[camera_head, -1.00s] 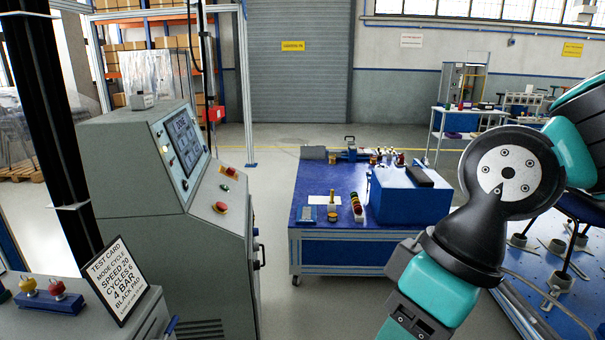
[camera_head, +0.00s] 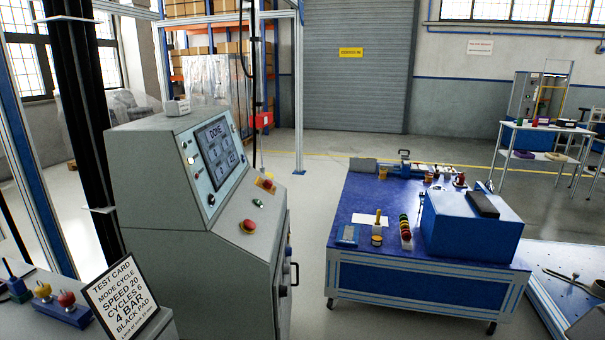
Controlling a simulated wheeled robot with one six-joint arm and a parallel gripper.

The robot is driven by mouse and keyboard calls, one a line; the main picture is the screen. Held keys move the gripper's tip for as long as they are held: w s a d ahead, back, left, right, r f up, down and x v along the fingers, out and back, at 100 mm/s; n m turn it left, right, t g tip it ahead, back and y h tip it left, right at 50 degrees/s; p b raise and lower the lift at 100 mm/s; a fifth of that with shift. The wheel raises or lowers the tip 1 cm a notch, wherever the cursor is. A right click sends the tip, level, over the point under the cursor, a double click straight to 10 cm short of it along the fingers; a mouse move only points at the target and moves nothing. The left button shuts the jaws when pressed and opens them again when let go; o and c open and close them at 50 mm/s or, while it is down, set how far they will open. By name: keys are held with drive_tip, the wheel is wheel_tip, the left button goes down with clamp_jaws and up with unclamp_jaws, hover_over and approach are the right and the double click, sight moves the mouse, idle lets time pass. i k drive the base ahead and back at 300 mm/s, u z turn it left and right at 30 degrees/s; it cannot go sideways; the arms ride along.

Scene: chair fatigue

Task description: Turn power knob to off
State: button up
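A grey control console (camera_head: 190,230) stands left of centre, with a sloped panel facing right. Its screen (camera_head: 218,148) reads "DONE". Small round knobs or buttons sit beside the screen, one on the left edge (camera_head: 190,160) and one at the lower right (camera_head: 243,158); I cannot tell which is the power knob. Below the screen are a red mushroom button (camera_head: 248,226), a small green knob or button (camera_head: 257,203) and a red button on a yellow base (camera_head: 267,182). My gripper is not in view.
A test card (camera_head: 120,297) leans on a grey bench at lower left, beside coloured knobs on a blue block (camera_head: 62,309). A blue-topped wheeled table (camera_head: 375,265) with a blue box (camera_head: 470,232) stands right of the console. Floor is clear between console and table.

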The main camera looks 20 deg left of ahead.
sight(267, 184)
drive_tip(key=z, duration=0.05)
drive_tip(key=i, duration=1.2)
drive_tip(key=u, duration=0.6)
drive_tip(key=i, duration=0.7)
drive_tip(key=u, duration=1.4)
drive_tip(key=i, duration=0.5)
drive_tip(key=u, duration=0.4)
